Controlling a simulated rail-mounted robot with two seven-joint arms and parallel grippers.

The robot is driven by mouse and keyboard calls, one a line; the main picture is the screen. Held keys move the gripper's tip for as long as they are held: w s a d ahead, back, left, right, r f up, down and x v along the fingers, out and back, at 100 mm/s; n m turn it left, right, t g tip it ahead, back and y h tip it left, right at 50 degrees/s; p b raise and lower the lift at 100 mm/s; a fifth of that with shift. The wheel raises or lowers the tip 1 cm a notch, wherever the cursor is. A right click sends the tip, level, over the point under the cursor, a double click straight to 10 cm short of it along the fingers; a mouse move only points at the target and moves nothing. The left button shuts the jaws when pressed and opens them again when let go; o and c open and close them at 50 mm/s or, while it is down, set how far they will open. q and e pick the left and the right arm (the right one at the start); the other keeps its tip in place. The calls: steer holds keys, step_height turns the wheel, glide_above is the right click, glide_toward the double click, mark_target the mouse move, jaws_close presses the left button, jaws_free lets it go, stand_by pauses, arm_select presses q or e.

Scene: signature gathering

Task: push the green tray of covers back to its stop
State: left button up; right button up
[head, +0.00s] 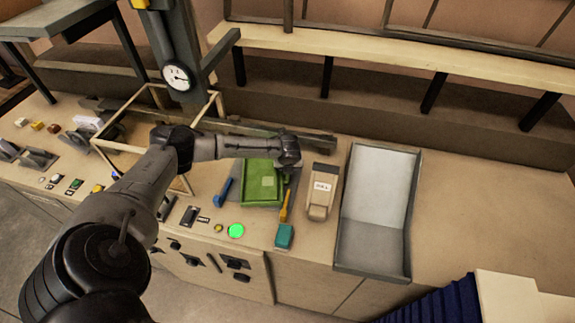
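The green tray (262,196) lies on the bench near the middle of the head view. A lighter green piece, perhaps a cover, lies in it. My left arm reaches in from the lower left, and its wrist is over the tray's back right corner. My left gripper (291,172) is small and dark there, at the tray's right side. Whether it touches the tray or is open cannot be made out. The wrist hides part of the tray's back edge, and no stop is clearly visible. My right gripper is not in view.
A blue-handled tool (223,191) lies left of the tray. A yellow tool (285,206), a teal block (285,236) and a beige labelled device (321,192) stand to its right. A grey-rimmed white tray (348,248) is farther right. A wooden frame and a gauge post (180,50) stand behind left.

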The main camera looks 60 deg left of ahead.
arm_select(q)
steer(key=shift+f, duration=0.1)
jaws_close()
jaws_free()
stand_by(0.5)
steer(key=v, duration=1.4)
steer(key=shift+b, duration=0.35)
